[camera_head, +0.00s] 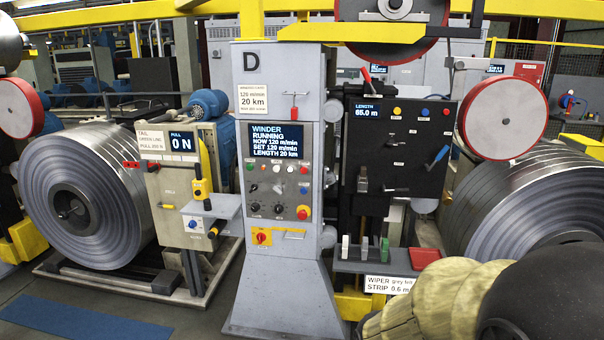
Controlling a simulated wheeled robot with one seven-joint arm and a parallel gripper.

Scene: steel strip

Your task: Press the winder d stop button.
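The winder D column (276,90) stands upright in the middle, marked with a large D. Its screen (276,141) reads WINDER RUNNING, NOW 120 m/min, SET 120 m/min, LENGTH 20 km. Two black knobs (254,207) sit lower. The labels are too small to read, so I cannot tell which is the stop button. My gripper is not visible.
A steel coil (125,185) stands at the left and another (520,200) at the right. A black LENGTH panel (398,140) with a small shelf (375,262) is right of the column. A red-yellow switch (262,237) is below the buttons. A large shape covers the lower right.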

